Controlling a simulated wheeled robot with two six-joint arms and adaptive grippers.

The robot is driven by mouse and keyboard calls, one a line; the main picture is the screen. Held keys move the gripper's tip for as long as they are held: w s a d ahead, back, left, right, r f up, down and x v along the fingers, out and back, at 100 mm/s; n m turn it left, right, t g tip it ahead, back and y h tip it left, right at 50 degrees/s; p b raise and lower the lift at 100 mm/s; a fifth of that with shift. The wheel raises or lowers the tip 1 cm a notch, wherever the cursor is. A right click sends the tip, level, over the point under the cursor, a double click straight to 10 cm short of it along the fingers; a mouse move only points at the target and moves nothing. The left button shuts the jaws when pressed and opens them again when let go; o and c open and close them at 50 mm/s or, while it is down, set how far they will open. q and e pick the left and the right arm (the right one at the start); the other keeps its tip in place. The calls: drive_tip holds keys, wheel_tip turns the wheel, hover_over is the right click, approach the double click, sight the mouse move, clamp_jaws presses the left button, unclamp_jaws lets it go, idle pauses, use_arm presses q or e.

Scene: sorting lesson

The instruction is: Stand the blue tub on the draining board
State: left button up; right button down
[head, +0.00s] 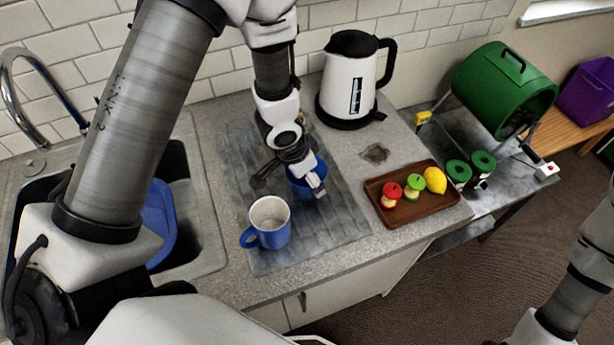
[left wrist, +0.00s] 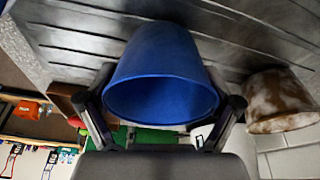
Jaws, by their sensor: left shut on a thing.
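The blue tub (head: 299,187) is at the draining board (head: 345,225), partly hidden by my left gripper (head: 290,181) in the head view. My left gripper is shut on the tub. In the left wrist view the tub (left wrist: 160,75) sits between the two fingers with its round open mouth towards the camera. The ribbed board lies behind its base. I cannot tell whether the base touches the board. My right gripper is out of view; only part of that arm shows at the lower right.
A blue mug (head: 268,225) stands on the board just left of the tub. A kettle (head: 350,80) stands behind. A wooden tray (head: 418,208) with fruit is to the right. The sink (head: 205,225) holds a blue basin (head: 160,225). A stained pot (left wrist: 280,100) shows in the left wrist view.

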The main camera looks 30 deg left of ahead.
use_arm(q)
drive_tip(key=shift+f, duration=0.25)
drive_tip(key=o, duration=0.7)
drive_tip(key=shift+o, duration=0.2)
drive_tip(key=shift+w+f, duration=0.1)
drive_tip(key=shift+w, duration=0.1)
drive_tip(key=shift+s, duration=0.1)
drive_tip(key=shift+r, duration=0.2)
drive_tip(key=p+v, duration=0.4)
drive_tip(key=v, duration=0.8)
drive_tip(key=shift+r+p, duration=0.2)
drive_tip(key=shift+p, duration=0.15)
